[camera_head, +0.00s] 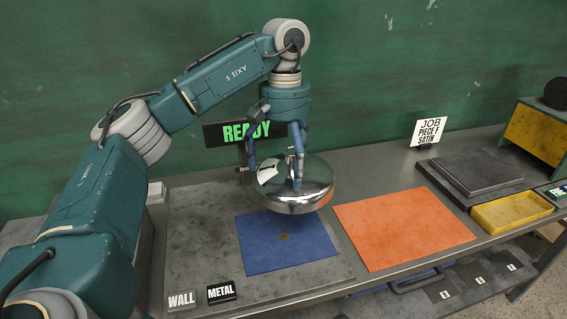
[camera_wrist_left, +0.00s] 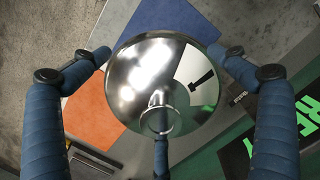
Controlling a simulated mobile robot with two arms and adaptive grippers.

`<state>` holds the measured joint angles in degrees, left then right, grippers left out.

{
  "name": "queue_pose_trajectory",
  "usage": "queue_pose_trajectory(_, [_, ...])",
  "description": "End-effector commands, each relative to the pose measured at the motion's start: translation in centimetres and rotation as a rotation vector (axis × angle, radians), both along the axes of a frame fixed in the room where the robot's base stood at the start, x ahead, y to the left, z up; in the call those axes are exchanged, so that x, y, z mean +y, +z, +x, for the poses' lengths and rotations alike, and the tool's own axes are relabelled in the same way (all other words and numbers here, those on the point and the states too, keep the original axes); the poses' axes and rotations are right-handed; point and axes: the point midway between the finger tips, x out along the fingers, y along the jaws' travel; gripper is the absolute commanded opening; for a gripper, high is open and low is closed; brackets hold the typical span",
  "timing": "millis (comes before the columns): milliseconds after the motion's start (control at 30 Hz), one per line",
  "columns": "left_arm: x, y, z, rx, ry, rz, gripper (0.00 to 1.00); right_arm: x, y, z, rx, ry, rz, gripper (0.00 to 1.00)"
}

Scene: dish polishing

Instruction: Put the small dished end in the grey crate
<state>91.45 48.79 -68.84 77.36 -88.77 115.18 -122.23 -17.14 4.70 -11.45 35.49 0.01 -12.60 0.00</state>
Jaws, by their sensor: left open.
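A shiny steel dished end (camera_head: 310,202), the only one I see, is beyond the blue mat (camera_head: 290,255), overlapping its far edge in the head view. It also shows in the left wrist view (camera_wrist_left: 140,75), with a ring on top and a white label bearing a black mark. My left gripper (camera_head: 276,170) is open over it, pointing down, its blue fingers spread around the dome. The left wrist view (camera_wrist_left: 160,85) shows the fingertips near its rim; contact is unclear. Whether the dome rests on something is hidden. I cannot make out a grey crate for certain. My right gripper is out of view.
A READY display (camera_head: 235,133) stands close behind the gripper. An orange mat (camera_head: 403,228) lies clear to the right, then a dark slab (camera_head: 472,172) and a yellow tray (camera_head: 511,212). WALL (camera_head: 182,300) and METAL (camera_head: 221,293) blocks sit at the front. A shelf runs below the bench.

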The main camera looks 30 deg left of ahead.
Motion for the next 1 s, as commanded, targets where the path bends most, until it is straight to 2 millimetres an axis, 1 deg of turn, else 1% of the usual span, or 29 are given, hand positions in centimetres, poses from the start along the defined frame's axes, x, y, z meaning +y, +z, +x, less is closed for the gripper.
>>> queue_pose_trajectory(167, [0.0,1.1,0.2,-0.007,-0.001,-0.001,1.0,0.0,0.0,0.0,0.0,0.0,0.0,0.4])
queue_pose_trajectory(267, [0.1,2.4,0.4,-0.009,0.0,-0.001,1.0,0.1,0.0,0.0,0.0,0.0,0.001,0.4])
queue_pose_trajectory(700, [0.5,9.7,1.1,-0.007,0.001,0.0,1.0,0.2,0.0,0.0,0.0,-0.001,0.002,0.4])
queue_pose_trajectory(833, [0.5,11.0,1.2,-0.004,-0.001,0.0,1.0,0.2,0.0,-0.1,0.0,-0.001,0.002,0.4])
queue_pose_trajectory(1000, [0.6,11.9,1.3,-0.003,-0.001,-0.001,1.0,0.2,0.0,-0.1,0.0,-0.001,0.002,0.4])
